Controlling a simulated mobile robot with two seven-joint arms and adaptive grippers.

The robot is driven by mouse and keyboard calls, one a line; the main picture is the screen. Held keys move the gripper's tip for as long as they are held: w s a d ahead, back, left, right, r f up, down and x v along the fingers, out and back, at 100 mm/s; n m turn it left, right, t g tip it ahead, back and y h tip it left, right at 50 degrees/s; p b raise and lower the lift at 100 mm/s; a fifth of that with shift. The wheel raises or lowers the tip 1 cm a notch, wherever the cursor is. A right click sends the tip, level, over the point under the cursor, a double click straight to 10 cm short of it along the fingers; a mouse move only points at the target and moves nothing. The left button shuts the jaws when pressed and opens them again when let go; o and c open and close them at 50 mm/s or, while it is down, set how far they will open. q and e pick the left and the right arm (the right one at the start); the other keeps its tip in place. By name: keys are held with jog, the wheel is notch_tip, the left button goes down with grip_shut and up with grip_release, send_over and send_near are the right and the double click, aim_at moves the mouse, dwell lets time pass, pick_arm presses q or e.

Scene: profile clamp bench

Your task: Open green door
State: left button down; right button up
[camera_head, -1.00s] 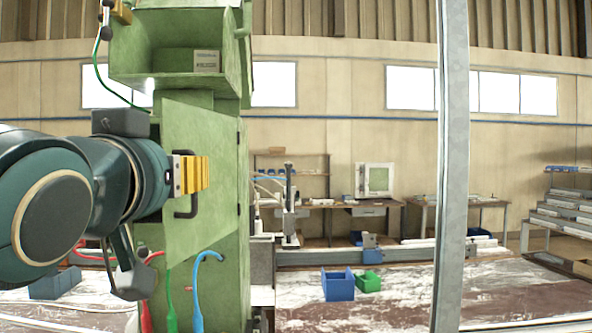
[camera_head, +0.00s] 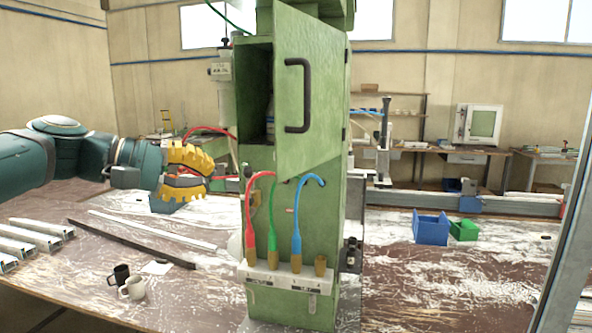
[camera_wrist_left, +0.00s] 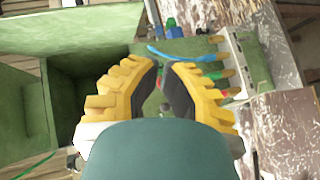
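The green door (camera_head: 328,60) of the green cabinet (camera_head: 330,225) stands partly open in the head view, hinged at its right edge. Its black handle (camera_head: 290,95) is free. A dark gap (camera_head: 256,85) shows the inside at the door's left, with a pale object partly hidden there. My left gripper (camera_head: 205,172) has yellow fingers, apart and empty. It is left of the cabinet, lower than the handle and not touching it. In the left wrist view the gripper (camera_wrist_left: 162,72) has a gap between its fingers, near a dark green opening (camera_wrist_left: 90,75). My right gripper is not in view.
Red, green and blue hoses (camera_head: 297,225) rise from a white block (camera_head: 285,278) low on the cabinet front. A blue bin (camera_head: 430,228) and a green bin (camera_head: 464,230) stand right.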

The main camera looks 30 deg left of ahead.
pick_arm(q)
jog(key=a+h, duration=0.4)
jog(key=h, duration=0.1)
jog(key=b, duration=0.1)
send_near(285, 167)
jog(key=shift+m, duration=0.3)
jog(key=w+d, duration=0.2)
jog(key=w, duration=0.1)
jog(key=w+d, duration=0.1)
jog(key=w, duration=0.1)
jog(key=shift+d+f, duration=0.15)
jog(key=shift+d, duration=0.6)
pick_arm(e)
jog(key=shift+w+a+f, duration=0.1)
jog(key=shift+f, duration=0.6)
pick_arm(q)
jog(key=shift+s, duration=0.1)
jog(key=shift+t, duration=0.3)
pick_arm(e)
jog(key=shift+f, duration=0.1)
